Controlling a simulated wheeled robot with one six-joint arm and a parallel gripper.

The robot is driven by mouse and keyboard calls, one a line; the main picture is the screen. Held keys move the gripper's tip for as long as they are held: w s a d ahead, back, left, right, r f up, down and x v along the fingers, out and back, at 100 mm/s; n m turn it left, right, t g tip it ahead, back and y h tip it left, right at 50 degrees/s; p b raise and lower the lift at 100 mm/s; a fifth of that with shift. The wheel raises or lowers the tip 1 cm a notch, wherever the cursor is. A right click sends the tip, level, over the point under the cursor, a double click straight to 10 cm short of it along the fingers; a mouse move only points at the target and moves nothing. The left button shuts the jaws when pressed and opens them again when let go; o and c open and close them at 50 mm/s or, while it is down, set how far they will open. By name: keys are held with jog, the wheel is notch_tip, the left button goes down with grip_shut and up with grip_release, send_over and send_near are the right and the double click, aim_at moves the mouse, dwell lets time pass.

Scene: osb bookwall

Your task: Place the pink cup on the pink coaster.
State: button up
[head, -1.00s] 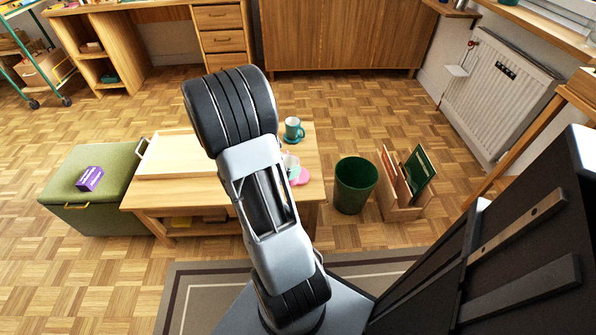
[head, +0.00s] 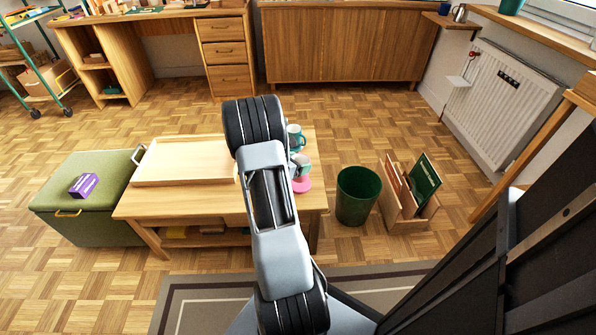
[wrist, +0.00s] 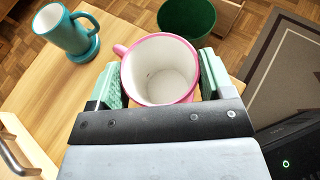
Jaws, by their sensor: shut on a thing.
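The pink cup (wrist: 158,68), pink outside and white inside, is between the two mint-green fingers of my gripper (wrist: 161,76) in the wrist view. My gripper is shut on it, and its handle points to the upper left. In the head view my gripper (head: 302,166) is over the right part of the low table and mostly covers the cup. Whether the cup touches the coaster cannot be told. The coaster is hidden in the wrist view.
A teal cup (head: 296,136) stands behind on the low table (head: 190,203); it also shows in the wrist view (wrist: 66,31). A wooden tray (head: 185,160) lies to the left. A green bin (head: 357,195) and a wooden file holder (head: 405,207) stand on the floor to the right.

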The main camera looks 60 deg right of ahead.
jog(key=shift+d+f+b, duration=0.15)
jog(key=shift+f+b, duration=0.35)
jog(key=shift+f, duration=1.25)
jog(key=shift+f, duration=0.2)
jog(key=o, duration=1.1)
jog(key=shift+c, duration=0.2)
